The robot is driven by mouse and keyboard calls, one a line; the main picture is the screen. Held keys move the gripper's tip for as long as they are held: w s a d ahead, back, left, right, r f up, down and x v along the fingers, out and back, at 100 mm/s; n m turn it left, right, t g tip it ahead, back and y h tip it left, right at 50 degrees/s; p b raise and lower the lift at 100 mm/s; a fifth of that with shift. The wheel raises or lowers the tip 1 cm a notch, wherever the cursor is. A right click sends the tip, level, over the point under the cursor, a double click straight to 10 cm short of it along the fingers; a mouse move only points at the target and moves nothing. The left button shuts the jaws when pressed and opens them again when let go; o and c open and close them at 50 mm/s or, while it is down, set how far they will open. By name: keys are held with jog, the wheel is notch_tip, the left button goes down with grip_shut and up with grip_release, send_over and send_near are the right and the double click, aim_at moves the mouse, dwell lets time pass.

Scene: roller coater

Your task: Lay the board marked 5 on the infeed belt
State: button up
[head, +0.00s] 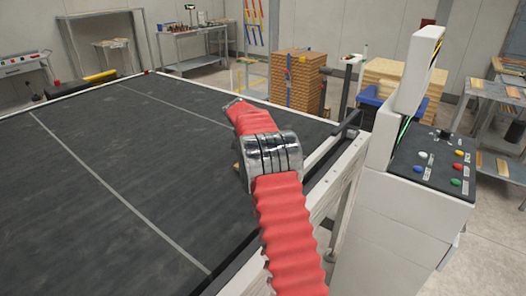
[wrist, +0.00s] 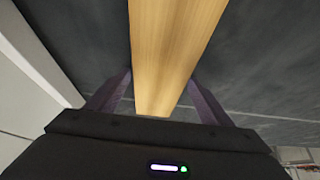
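The dark infeed belt (head: 150,165), with pale lines along it, fills the left and middle of the head view. It also lies behind the board in the wrist view (wrist: 270,55). A pale wooden board (wrist: 170,55) runs between the two dark fingers of my gripper (wrist: 161,78), whose tips meet its two long edges. No number shows on its visible face. In the head view my red-sleeved arm reaches over the belt's right side and hides the gripper and nearly all of the board. I cannot tell whether the board touches the belt.
A white control cabinet (head: 410,215) with coloured buttons stands right of the belt. Stacked boards (head: 298,80) stand behind. The belt left of my arm is clear.

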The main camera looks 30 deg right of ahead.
jog(key=shift+o, duration=1.1)
jog(key=shift+r, duration=0.1)
jog(key=v, duration=1.2)
jog(key=shift+s, duration=0.1)
